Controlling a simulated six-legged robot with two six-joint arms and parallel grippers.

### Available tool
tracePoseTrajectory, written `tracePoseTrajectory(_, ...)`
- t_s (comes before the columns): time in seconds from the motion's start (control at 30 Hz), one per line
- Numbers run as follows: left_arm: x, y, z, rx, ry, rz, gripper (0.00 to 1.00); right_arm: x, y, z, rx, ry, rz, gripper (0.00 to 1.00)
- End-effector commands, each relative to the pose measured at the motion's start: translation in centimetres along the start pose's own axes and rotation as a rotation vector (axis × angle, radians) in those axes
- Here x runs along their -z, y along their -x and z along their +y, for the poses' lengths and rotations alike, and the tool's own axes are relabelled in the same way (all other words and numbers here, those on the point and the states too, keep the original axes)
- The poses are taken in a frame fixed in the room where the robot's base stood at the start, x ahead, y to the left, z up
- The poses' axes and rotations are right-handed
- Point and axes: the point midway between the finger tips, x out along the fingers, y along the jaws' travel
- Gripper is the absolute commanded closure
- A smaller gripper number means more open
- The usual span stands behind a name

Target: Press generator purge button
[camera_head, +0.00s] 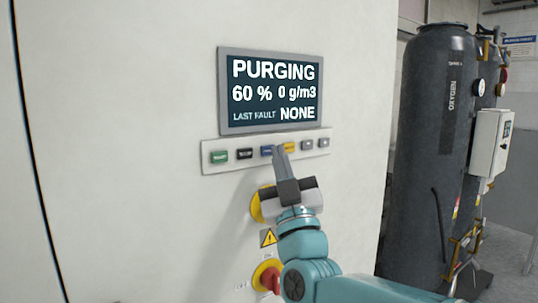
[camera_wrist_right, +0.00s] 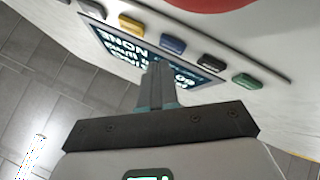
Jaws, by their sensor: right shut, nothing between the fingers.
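The screen (camera_head: 270,92) above reads PURGING, 60 %, 0 g/m3, LAST FAULT NONE. My right gripper (camera_head: 280,150) is shut and empty, its tips in front of the strip between the blue and yellow buttons. The wrist view shows the tips (camera_wrist_right: 158,66) below the blue button (camera_wrist_right: 172,43); contact cannot be told. My left gripper is out of view.
Below the strip, a yellow-ringed control (camera_head: 257,207) is partly behind my gripper. A red knob on a yellow base (camera_head: 266,275) and a warning label (camera_head: 268,238) sit lower. A dark oxygen cylinder (camera_head: 428,150) with a white box (camera_head: 491,143) stands at right.

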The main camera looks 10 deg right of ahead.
Motion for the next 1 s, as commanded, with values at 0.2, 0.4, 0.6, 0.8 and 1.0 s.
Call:
tracePoseTrajectory(0.2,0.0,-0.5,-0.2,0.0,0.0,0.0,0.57,0.1,0.3,0.1,0.0,0.0,0.001,1.0)
tracePoseTrajectory(0.4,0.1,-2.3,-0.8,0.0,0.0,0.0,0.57,0.9,1.9,1.1,-0.001,0.001,0.002,1.0)
tracePoseTrajectory(0.6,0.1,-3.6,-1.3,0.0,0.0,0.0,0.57,2.0,3.2,2.1,-0.001,0.0,0.001,1.0)
tracePoseTrajectory(0.8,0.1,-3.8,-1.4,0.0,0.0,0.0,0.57,2.5,3.5,2.5,0.0,0.0,0.0,1.0)
tracePoseTrajectory(1.0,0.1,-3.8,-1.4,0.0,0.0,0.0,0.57,2.5,3.5,2.5,0.0,0.0,0.0,1.0)
